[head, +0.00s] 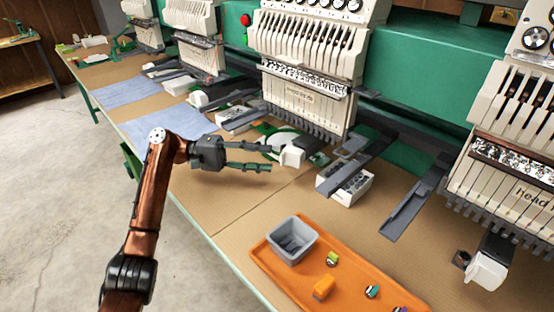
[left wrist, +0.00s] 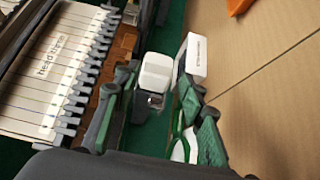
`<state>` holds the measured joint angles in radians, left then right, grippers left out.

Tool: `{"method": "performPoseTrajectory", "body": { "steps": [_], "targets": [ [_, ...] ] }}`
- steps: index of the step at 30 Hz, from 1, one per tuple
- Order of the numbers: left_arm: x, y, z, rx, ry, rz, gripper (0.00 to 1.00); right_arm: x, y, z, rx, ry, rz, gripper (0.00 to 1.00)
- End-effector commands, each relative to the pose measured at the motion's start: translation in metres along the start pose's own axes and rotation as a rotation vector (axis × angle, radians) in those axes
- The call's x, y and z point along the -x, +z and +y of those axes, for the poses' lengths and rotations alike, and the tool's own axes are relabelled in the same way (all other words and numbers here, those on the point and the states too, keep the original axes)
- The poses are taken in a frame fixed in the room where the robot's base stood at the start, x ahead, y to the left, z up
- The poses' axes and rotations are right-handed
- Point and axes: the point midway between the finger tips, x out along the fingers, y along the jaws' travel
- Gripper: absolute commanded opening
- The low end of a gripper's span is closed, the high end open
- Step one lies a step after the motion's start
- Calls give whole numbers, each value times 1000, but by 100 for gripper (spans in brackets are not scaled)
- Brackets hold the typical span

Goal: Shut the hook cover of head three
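The sewing head labelled head three (head: 305,75) stands at the centre of the head view; its label plate also shows in the left wrist view (left wrist: 50,58). Its white hook cover (head: 292,157) sits low in front of the needle row, at table height. My left gripper (head: 271,158) is open, its two fingers pointing at the cover from the left, with the tips close to it. In the left wrist view the cover (left wrist: 156,72) lies between and just beyond the spread fingertips. I cannot tell whether they touch it. My right gripper is not in view.
A white box (head: 346,190) with dark contents stands right of the cover under grey arms. An orange tray (head: 350,262) with a grey bin (head: 291,240) and small spools lies nearer. Another head (head: 515,150) with a white cover (head: 487,270) is at the right. Brown tabletop between is clear.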

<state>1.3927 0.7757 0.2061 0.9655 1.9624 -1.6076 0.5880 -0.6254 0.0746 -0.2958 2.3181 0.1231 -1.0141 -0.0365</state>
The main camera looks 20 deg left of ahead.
Motion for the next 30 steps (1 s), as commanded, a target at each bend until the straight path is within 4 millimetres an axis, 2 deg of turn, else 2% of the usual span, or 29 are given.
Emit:
{"method": "performPoseTrajectory", "body": {
  "steps": [3, 10, 21, 24, 26, 30],
  "targets": [
    [26, -1, 0, 2, 1, 3, 38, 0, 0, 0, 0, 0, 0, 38],
    [56, -1, 0, 1, -1, 1, 38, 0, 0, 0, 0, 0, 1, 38],
    [64, 0, -1, 1, -1, 0, 38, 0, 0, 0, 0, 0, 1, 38],
    [64, 0, 2, -1, -1, 0, 38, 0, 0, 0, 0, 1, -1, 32],
    [64, 2, 9, -6, 0, 0, 38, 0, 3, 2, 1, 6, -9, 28],
    [66, 10, 42, -29, 4, 0, 38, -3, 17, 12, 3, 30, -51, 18]
  ]
}}
